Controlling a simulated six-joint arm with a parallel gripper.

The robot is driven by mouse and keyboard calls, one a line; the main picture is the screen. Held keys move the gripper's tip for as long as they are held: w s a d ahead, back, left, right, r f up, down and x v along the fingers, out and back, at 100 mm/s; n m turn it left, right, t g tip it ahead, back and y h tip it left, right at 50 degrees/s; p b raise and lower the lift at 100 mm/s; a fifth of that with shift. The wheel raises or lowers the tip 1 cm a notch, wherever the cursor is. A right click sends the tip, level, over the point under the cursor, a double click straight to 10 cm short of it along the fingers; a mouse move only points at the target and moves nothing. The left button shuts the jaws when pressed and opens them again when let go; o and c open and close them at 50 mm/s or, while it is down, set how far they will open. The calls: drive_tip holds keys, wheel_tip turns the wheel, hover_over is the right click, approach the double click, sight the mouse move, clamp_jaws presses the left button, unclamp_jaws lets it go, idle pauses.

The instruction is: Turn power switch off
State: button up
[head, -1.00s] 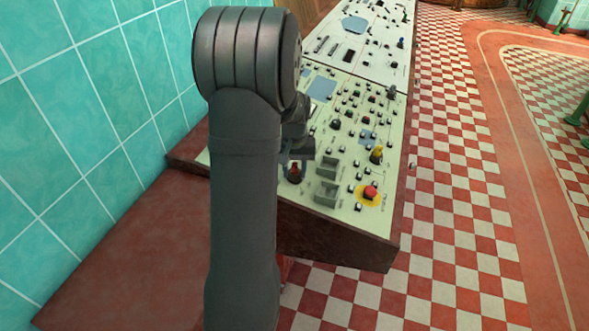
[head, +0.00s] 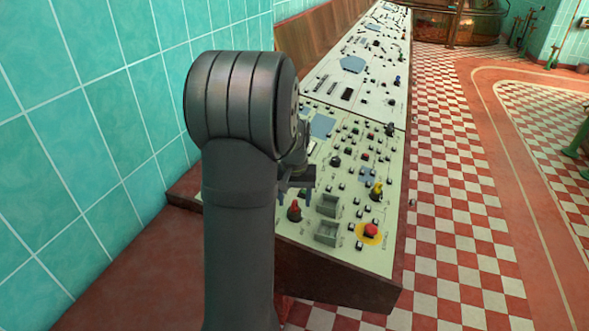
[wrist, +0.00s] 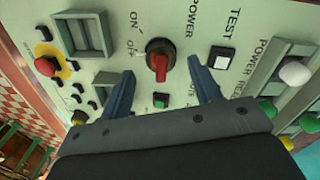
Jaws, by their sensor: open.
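The power switch (wrist: 159,62) is a red knob on a dark round base. In the wrist view it sits on the cream panel beside the word POWER, with ON and OFF lettering to its left. My gripper (wrist: 161,72) is open, with one blue-grey finger on each side of the knob and nothing held. The picture does not settle whether the fingers touch it. In the head view the switch (head: 294,211) shows just below my gripper (head: 302,183), which is partly hidden behind my arm.
A red button on a yellow disc (head: 370,231) and grey recessed boxes (head: 327,232) lie right of the switch. A TEST button (wrist: 221,60) and a green button (wrist: 161,101) are close to the fingers. A tiled wall (head: 110,130) stands at the left.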

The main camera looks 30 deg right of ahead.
wheel_tip(320, 180, up, 14)
drive_tip(key=shift+f, duration=0.15)
idle(0.5)
wheel_tip(320, 180, down, 18)
drive_tip(key=shift+r, duration=0.25)
idle(0.3)
